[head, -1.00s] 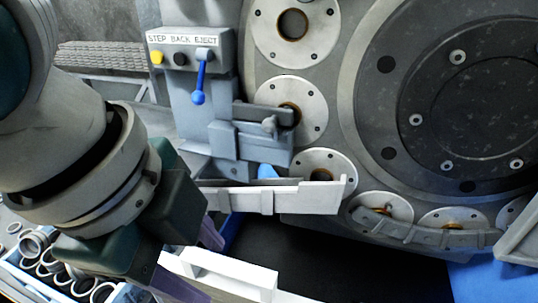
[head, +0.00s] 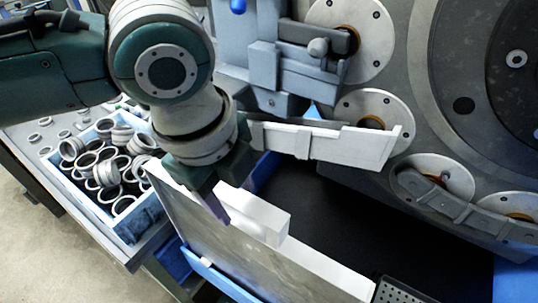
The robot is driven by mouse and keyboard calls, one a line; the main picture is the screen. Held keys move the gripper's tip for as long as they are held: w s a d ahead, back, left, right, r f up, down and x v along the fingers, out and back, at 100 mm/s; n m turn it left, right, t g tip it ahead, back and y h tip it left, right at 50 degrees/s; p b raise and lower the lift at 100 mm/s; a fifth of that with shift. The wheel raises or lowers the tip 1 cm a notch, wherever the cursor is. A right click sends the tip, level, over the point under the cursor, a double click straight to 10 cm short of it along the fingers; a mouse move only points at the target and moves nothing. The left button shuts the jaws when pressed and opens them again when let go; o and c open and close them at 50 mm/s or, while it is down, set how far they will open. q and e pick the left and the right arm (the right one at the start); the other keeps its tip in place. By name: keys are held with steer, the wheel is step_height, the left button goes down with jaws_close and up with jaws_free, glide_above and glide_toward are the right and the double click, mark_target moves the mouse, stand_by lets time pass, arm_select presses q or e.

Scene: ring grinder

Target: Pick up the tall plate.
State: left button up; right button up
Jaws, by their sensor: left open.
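The tall plate (head: 225,258) appears to be the upright grey panel with a white top edge at the lower middle of the head view. A white block (head: 252,217) sits on its top edge. My left gripper (head: 218,206) comes down from above at the left end of this block. It is open. One purple finger shows at the plate's top edge; the other finger is mostly hidden. I cannot tell whether the finger touches the plate or block. My right gripper is out of view.
A blue bin (head: 140,222) of metal rings stands left of the plate on a workbench. The grinder (head: 420,150) with round discs fills the right. A pale rail (head: 330,146) juts out just behind the plate. A dark opening lies between plate and grinder.

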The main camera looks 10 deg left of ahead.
arm_select(q)
steer(key=shift+w+f, duration=0.1)
steer(key=shift+f, duration=0.45)
steer(key=shift+c, duration=0.2)
jaws_close()
stand_by(0.8)
steer(key=shift+d+r, duration=0.1)
steer(key=shift+r, duration=0.1)
